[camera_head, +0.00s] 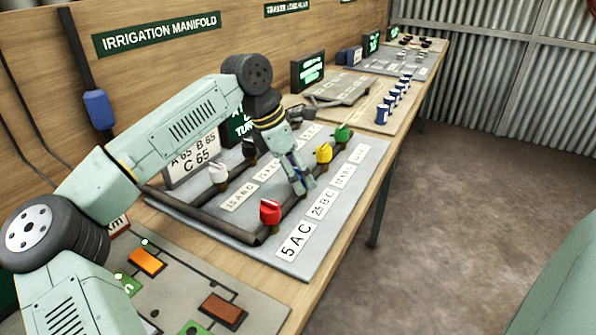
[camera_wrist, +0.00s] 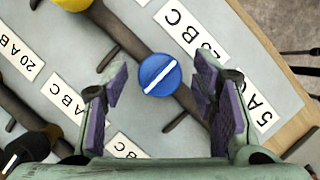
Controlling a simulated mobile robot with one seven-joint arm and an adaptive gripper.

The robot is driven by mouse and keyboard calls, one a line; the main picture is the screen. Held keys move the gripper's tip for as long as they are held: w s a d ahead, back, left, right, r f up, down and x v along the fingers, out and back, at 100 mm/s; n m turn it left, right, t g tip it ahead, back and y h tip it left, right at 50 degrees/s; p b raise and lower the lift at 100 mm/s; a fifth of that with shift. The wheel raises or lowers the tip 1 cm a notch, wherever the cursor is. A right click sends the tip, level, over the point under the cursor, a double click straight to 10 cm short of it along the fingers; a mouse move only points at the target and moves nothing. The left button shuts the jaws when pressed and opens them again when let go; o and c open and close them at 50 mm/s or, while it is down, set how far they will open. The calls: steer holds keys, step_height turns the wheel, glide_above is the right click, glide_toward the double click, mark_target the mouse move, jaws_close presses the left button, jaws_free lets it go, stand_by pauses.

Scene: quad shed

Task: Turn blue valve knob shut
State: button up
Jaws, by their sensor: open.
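The blue valve knob (camera_wrist: 158,75) is round with a white line across its top. In the wrist view the line slants from lower left to upper right, across the dark pipe (camera_wrist: 118,33) under it. My gripper (camera_wrist: 160,82) is open, with its purple-padded fingers on either side of the knob and a visible gap to each. In the head view my gripper (camera_head: 304,186) points down over the grey valve panel (camera_head: 347,195), between the red and yellow knobs. There it mostly hides the blue knob. I cannot tell the fingertips' height against the knob.
A red knob (camera_head: 270,212) stands nearer, and yellow (camera_head: 324,153) and green (camera_head: 342,133) knobs stand beyond my gripper. A white knob (camera_head: 218,173) is at the left. A sign (camera_head: 193,160) reads A 65, B 65, C 65. Label plates (camera_head: 295,241) lie along the panel.

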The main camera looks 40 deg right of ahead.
steer(key=v, duration=1.2)
steer(key=shift+f, duration=0.1)
